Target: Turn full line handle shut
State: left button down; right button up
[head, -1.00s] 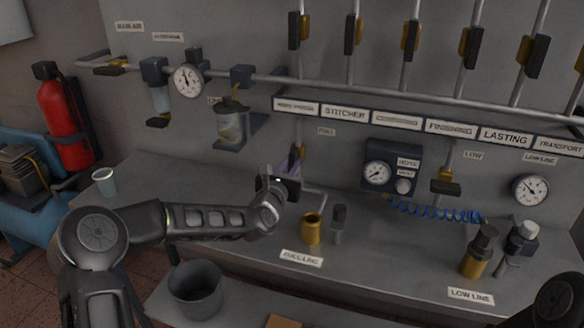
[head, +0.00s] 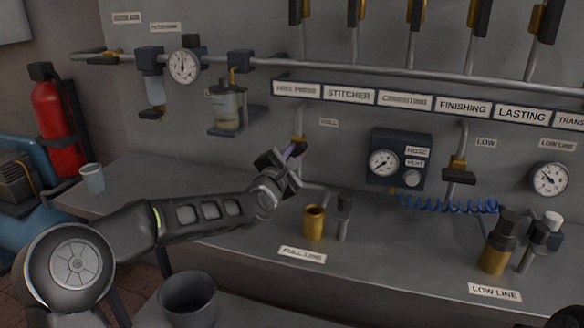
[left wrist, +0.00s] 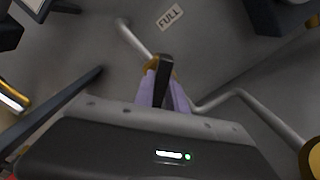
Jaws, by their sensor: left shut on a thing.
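The full line handle (left wrist: 163,72) is a dark lever on a brass valve body, on the pipe below the small FULL label (left wrist: 170,17). My left gripper (head: 293,152) has its pale purple fingers on either side of the lever, shut on it. In the left wrist view the gripper (left wrist: 163,88) shows the dark lever between the fingers. In the head view the arm's end hides most of the handle. My right gripper does not show clearly in either view.
A brass cup-like fitting (head: 313,223) stands on the bench behind the FULL LINE plate (head: 303,254). A gauge box (head: 398,160) with a blue coiled hose (head: 450,204) is to the right. A grey bin (head: 188,296) and a cup (head: 92,178) are near the arm.

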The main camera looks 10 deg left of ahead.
pick_arm(q)
jog(key=m+b, duration=0.2)
jog(key=m, duration=0.1)
jog(key=shift+f+m, duration=0.1)
jog(key=shift+m, duration=0.3)
jog(key=shift+m+b, duration=1)
jog(key=shift+m, duration=0.8)
jog(key=c, duration=1.4)
grip_release()
jog(key=shift+o, duration=0.2)
jog(key=s+b, duration=0.1)
jog(key=s, duration=0.6)
jog(key=shift+s+a+b, duration=0.25)
jog(key=shift+s+b, duration=0.05)
jog(key=shift+s, duration=0.1)
